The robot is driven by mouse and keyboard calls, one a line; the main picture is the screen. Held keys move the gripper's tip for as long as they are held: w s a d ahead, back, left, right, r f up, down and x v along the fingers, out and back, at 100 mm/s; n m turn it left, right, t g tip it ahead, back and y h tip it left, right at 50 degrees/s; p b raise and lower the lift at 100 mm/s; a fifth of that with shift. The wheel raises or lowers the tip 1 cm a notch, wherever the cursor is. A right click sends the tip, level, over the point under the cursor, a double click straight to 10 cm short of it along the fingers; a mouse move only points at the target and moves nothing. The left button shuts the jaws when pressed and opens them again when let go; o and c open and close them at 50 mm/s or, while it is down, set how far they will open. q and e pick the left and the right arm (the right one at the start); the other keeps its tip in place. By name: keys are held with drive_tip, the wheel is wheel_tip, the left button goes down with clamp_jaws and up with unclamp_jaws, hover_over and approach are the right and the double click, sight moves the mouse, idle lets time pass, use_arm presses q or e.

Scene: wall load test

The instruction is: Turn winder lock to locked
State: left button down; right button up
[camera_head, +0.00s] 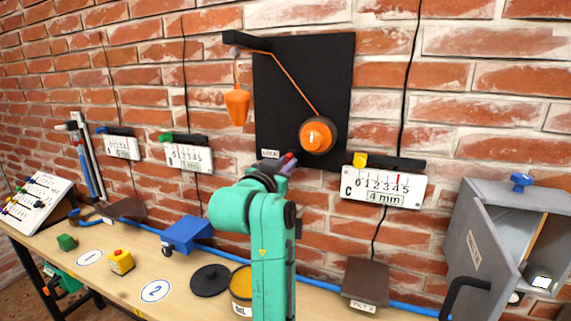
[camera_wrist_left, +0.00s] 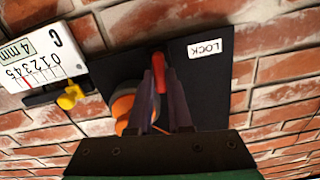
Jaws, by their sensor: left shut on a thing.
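The black winder panel (camera_head: 335,70) hangs on the brick wall, with an orange winder knob (camera_head: 318,135). An orange cord runs from the knob over a black arm to an orange weight (camera_head: 237,107) hanging at the left. The small red lock lever (camera_head: 291,156) sits at the panel's lower left, near the LOCK label (camera_head: 270,154). My left gripper (camera_head: 284,166) reaches it from below. In the left wrist view, my gripper's dark fingers (camera_wrist_left: 159,85) are shut on the red lever (camera_wrist_left: 161,76); the knob (camera_wrist_left: 123,105) shows behind, partly covered. My right gripper is out of view.
A scale marked C (camera_head: 384,186) with a yellow pointer is right of the panel. A grey cabinet (camera_head: 470,235) stands open at the right. The bench holds a blue box (camera_head: 187,234), a black disc (camera_head: 210,280) and a yellow tin (camera_head: 241,283) near my arm.

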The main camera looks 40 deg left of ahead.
use_arm(q)
drive_tip(key=m+p, duration=0.1)
drive_tip(key=m, duration=0.7)
drive_tip(key=m+p, duration=0.2)
drive_tip(key=m, duration=0.6)
drive_tip(key=shift+w+d+f, duration=0.1)
drive_tip(key=shift+d+f, duration=0.05)
drive_tip(key=shift+d, duration=0.05)
drive_tip(key=shift+m, duration=0.3)
drive_tip(key=c, duration=1)
unclamp_jaws()
drive_tip(key=shift+o, duration=0.8)
drive_tip(key=shift+w+f, duration=0.1)
drive_tip(key=shift+p, duration=0.3)
